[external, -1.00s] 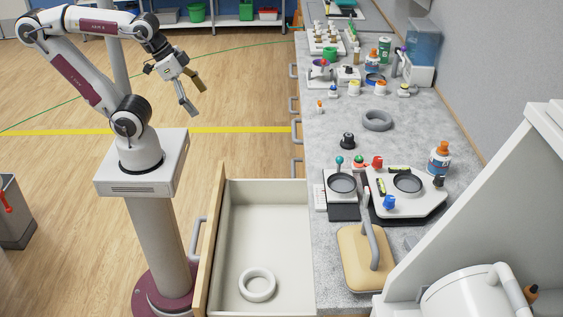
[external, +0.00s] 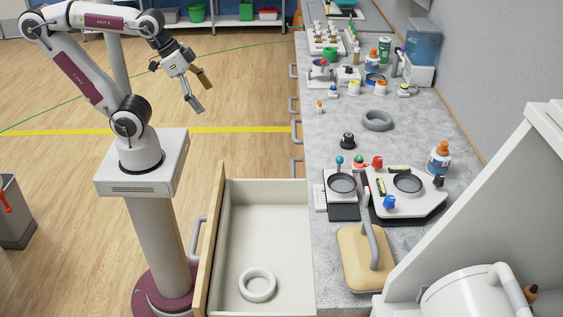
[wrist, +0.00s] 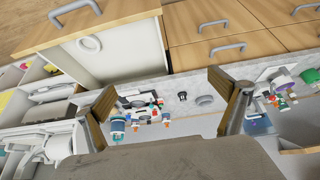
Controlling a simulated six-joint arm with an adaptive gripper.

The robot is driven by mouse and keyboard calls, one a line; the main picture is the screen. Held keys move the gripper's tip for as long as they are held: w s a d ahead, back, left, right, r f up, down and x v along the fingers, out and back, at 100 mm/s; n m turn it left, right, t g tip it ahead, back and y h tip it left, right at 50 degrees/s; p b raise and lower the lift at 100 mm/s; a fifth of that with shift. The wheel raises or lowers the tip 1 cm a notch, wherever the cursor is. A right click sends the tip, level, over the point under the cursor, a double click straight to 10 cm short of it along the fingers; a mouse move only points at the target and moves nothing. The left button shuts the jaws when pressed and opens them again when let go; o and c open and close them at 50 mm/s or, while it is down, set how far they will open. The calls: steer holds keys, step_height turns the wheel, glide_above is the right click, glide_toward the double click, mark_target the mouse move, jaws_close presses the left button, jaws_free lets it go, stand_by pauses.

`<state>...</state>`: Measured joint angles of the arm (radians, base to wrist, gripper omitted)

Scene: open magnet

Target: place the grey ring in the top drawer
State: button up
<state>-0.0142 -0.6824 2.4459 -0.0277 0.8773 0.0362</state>
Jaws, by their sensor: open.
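The grey ring (external: 377,120) lies flat on the grey counter, in its middle stretch. It also shows in the wrist view (wrist: 205,99), between my fingers and nearer the right one. My gripper (external: 203,97) is open and empty, in the air left of the counter and well apart from the ring. Its two fingers frame the wrist view (wrist: 172,92). The top drawer (external: 235,187) is pulled out at the counter's near end. A whitish ring (external: 257,284) lies on its floor, and the rest of the drawer is empty.
On the counter, a black knob (external: 347,141), two devices with round dishes, an orange-capped bottle (external: 439,158) and a wooden block with a grey handle (external: 352,262) stand nearer than the ring. Several jars and bottles stand behind it. A white sloped machine (external: 500,200) stands right.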

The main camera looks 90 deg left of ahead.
steer(key=w+a+r+t+h, duration=0.1)
steer(key=w+a, duration=0.1)
steer(key=w, duration=1.4)
steer(key=w+a+r+t, duration=0.1)
steer(key=w+a, duration=0.2)
steer(key=w, duration=1.3)
steer(key=t+y, duration=0.1)
glide_toward(377, 117)
steer(key=d, duration=0.2)
steer(key=d+r, duration=0.1)
steer(key=d, duration=0.1)
steer(key=shift+d, duration=0.15)
steer(key=shift+w+a+f, duration=0.1)
steer(key=shift+a+f, duration=0.05)
steer(key=shift+a, duration=0.05)
steer(key=shift+w+f, duration=0.1)
steer(key=shift+x, duration=1.15)
steer(key=shift+w, duration=0.15)
steer(key=shift+x, duration=2.5)
